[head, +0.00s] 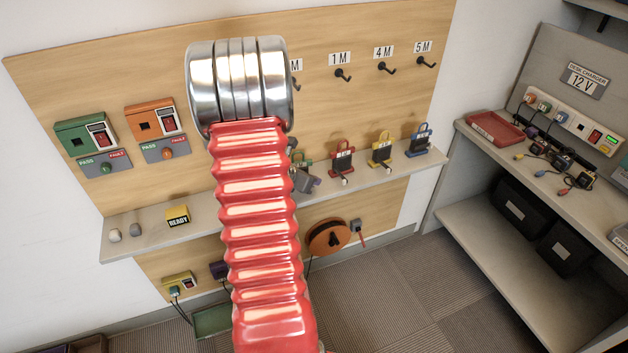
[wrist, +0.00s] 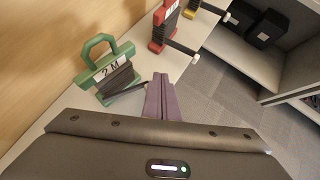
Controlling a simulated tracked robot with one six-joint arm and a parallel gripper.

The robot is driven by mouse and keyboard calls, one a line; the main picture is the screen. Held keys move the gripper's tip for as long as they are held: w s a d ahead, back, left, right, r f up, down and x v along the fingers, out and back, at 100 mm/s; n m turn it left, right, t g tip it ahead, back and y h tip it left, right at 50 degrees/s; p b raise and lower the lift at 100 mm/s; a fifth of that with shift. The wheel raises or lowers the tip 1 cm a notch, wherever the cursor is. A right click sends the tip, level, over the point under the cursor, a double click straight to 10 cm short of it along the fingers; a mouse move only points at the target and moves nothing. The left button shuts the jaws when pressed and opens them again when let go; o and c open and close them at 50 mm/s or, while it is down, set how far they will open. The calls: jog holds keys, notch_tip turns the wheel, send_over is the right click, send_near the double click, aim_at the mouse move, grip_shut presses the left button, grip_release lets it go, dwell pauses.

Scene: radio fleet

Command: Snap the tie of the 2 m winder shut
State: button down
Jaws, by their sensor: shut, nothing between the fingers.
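The 2 m winder (wrist: 100,70) is a green frame with a loop handle, a "2 M" label and dark cord wound on it. It stands on the shelf in the wrist view. My gripper (wrist: 160,92) has purple fingers pressed together, empty, just right of the winder's lower part.
A red winder (head: 341,158), a yellow winder (head: 381,150) and a blue winder (head: 419,140) stand farther right on the shelf (head: 140,240). Labelled hooks (head: 343,74) are above them on the board. A charger bench (head: 480,165) is at the right. My arm hides the middle of the board.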

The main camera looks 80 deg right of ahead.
jog(key=shift+a, duration=0.1)
jog(key=s+a+r, duration=0.3)
jog(key=a+r, duration=0.3)
jog(key=a, duration=0.4)
jog(key=shift+a+r, duration=0.35)
dwell(0.5)
jog(key=shift+s, duration=0.1)
dwell(0.6)
